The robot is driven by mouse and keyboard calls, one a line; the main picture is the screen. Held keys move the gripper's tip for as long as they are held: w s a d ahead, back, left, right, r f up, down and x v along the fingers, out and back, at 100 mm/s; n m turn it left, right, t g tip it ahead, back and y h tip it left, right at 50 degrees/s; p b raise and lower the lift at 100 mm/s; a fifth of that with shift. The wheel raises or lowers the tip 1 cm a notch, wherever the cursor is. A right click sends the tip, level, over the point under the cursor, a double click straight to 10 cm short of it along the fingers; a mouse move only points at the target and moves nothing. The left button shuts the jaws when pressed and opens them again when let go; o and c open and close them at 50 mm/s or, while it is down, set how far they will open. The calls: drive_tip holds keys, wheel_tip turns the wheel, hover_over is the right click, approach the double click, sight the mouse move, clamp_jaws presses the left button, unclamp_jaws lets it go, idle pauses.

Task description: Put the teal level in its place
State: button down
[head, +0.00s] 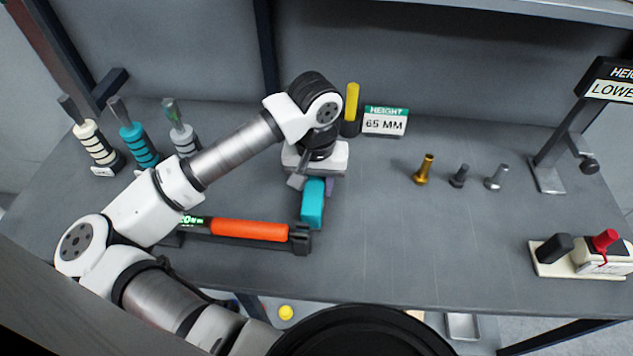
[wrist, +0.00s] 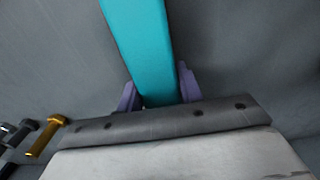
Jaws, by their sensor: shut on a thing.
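The teal level (head: 312,206) is a bar-shaped teal block in the middle of the bench in the head view. It also shows in the wrist view (wrist: 143,45), running from the top edge down between the purple fingers. My gripper (head: 316,184) is shut on one end of the teal level; its fingers also show in the wrist view (wrist: 157,92). Whether the level touches the bench is hard to tell. The far end of the level is cut off in the wrist view. No place marked for the level can be made out.
An orange tool with a lit green readout (head: 250,230) lies just left of the level. A "65 MM" sign (head: 385,121) and a yellow-topped post (head: 351,102) stand behind. Gold and grey bolts (head: 423,170) stand at right. Banded handles (head: 139,145) stand at back left.

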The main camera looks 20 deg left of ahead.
drive_tip(key=shift+f, duration=0.15)
drive_tip(key=c, duration=0.9)
unclamp_jaws()
